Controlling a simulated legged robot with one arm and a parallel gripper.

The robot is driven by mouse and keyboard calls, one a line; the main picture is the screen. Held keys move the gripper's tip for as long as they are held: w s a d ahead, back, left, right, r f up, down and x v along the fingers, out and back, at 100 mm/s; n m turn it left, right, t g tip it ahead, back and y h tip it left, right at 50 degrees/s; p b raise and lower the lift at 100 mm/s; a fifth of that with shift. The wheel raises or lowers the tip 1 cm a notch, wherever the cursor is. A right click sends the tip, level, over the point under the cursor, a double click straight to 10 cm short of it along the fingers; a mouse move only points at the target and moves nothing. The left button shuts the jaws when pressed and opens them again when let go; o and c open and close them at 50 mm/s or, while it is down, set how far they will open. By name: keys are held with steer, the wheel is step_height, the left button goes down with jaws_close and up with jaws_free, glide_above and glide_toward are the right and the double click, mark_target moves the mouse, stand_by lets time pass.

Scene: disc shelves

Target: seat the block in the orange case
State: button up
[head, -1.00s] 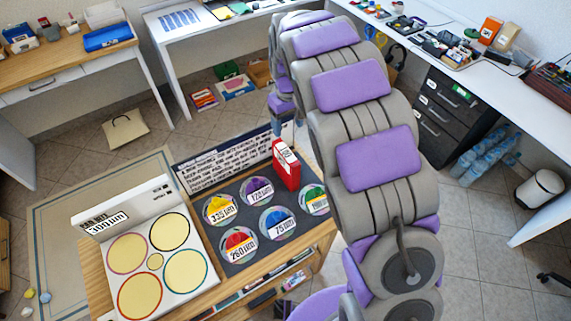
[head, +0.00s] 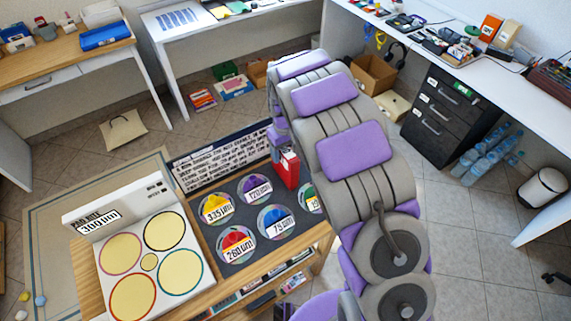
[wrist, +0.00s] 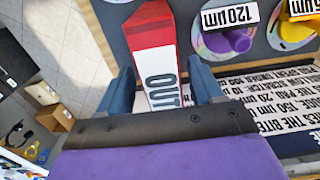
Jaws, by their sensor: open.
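A red block (head: 288,169) with a white patch stands upright at the back right of the dark disc panel in the head view. In the wrist view the red block (wrist: 152,50) shows a white face lettered OUT. My gripper (wrist: 163,88) is open, with one blue-grey finger on each side of the block's near end. I cannot tell whether the fingers touch it. In the head view my arm hides most of the gripper. An upright orange object (head: 490,27) stands on the far right desk; I cannot tell whether it is the orange case.
Labelled discs with coloured knobs, such as the yellow one (head: 216,208), lie on the dark panel (head: 205,235). A white tray (head: 200,286) with round yellow pads stands at left. A lettered board (head: 215,160) stands behind the panel. Open floor lies to the right.

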steer(key=shift+f, duration=0.9)
steer(key=shift+a+f, duration=0.3)
steer(key=shift+f, duration=0.05)
steer(key=shift+d+r, duration=0.1)
steer(key=shift+d, duration=0.15)
steer(key=c, duration=0.5)
steer(key=shift+a, duration=0.15)
steer(key=c, duration=0.6)
steer(key=shift+c, duration=0.2)
